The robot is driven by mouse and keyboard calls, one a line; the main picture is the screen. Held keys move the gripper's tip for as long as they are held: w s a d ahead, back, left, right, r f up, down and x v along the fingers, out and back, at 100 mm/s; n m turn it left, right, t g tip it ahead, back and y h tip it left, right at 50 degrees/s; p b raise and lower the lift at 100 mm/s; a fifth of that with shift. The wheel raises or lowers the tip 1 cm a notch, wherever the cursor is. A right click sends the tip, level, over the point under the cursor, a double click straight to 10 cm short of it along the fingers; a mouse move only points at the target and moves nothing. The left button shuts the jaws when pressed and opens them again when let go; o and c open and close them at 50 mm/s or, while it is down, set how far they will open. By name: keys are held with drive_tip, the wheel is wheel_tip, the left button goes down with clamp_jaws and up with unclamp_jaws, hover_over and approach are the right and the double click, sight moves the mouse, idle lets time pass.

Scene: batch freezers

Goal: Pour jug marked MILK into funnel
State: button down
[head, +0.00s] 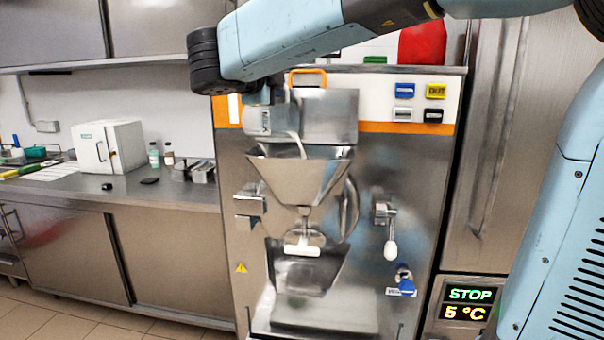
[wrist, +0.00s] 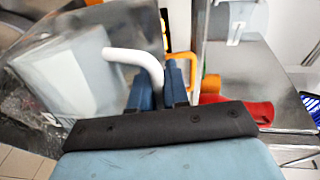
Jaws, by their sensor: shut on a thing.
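The steel funnel (head: 300,180) is fixed on the front of the batch freezer, its wide mouth up. My gripper (head: 264,98) is above the funnel's left side, partly hidden by its own wrist. In the wrist view, my gripper (wrist: 160,88) is shut on a white curved handle (wrist: 135,56), which belongs to the jug. A pale grey body (wrist: 72,68) left of the handle looks like the jug, blurred. In the head view, a grey shape (head: 270,122) under my gripper appears to be the jug. A white streak curves down at the funnel mouth; I cannot tell whether it is milk or handle. No MILK marking is readable.
The freezer front (head: 420,170) carries a lever with a white knob (head: 390,250) at right. An orange handle (head: 307,78) stands just behind my gripper. A red object (head: 422,46) is on top. The counter (head: 130,190) at left holds a white box (head: 108,146) and small bottles.

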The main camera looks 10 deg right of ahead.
drive_tip(key=shift+s+d+r+m+y+p, duration=0.15)
drive_tip(key=shift+s+d+r+m+p, duration=0.1)
drive_tip(key=shift+d+m+p, duration=0.15)
drive_tip(key=shift+s+d+r+m+y+p, duration=0.1)
drive_tip(key=shift+s+d+m+y+p, duration=0.05)
drive_tip(key=shift+s+d+m+p, duration=0.2)
idle(0.5)
drive_tip(key=shift+w+a+f+n, duration=0.15)
drive_tip(key=shift+w+a+n, duration=0.1)
drive_tip(key=shift+w+a, duration=0.1)
drive_tip(key=shift+w+a+f+n, duration=0.1)
drive_tip(key=shift+w+a+n, duration=0.05)
drive_tip(key=shift+a+n, duration=0.2)
idle(0.4)
